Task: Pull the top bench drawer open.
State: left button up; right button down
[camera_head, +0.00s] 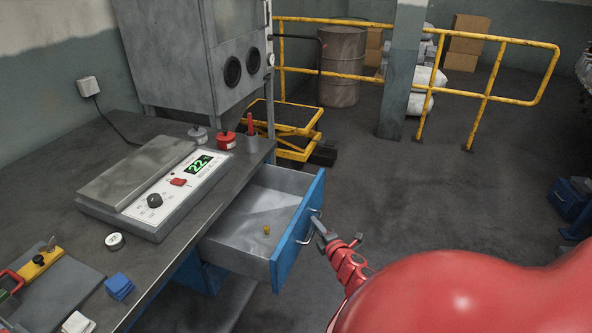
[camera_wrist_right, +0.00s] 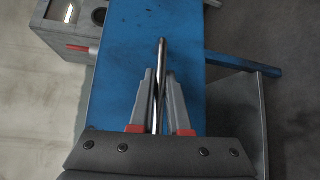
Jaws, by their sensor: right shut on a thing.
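The top bench drawer (camera_head: 262,222) is a grey tray with a blue front (camera_head: 293,240). My left gripper is not in view.
The bench (camera_head: 75,165) carries a grey device with a green display (camera_head: 155,185), a blue block (camera_head: 119,286) and small pots. A yellow railing (camera_head: 480,85), a drum (camera_head: 342,65) and a pillar (camera_head: 402,75) stand behind.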

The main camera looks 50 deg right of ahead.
jog(key=shift+s+d, duration=0.4)
jog(key=shift+s, duration=0.5)
jog(key=shift+s+d, duration=0.35)
jog(key=shift+s, duration=0.55)
jog(key=shift+s+d, duration=0.4)
jog(key=shift+s, duration=0.5)
jog(key=c, duration=0.9)
grip_release()
jog(key=shift+s, duration=0.1)
jog(key=v, duration=1.7)
jog(key=shift+s+a+f+b, duration=0.1)
jog(key=shift+b, duration=0.3)
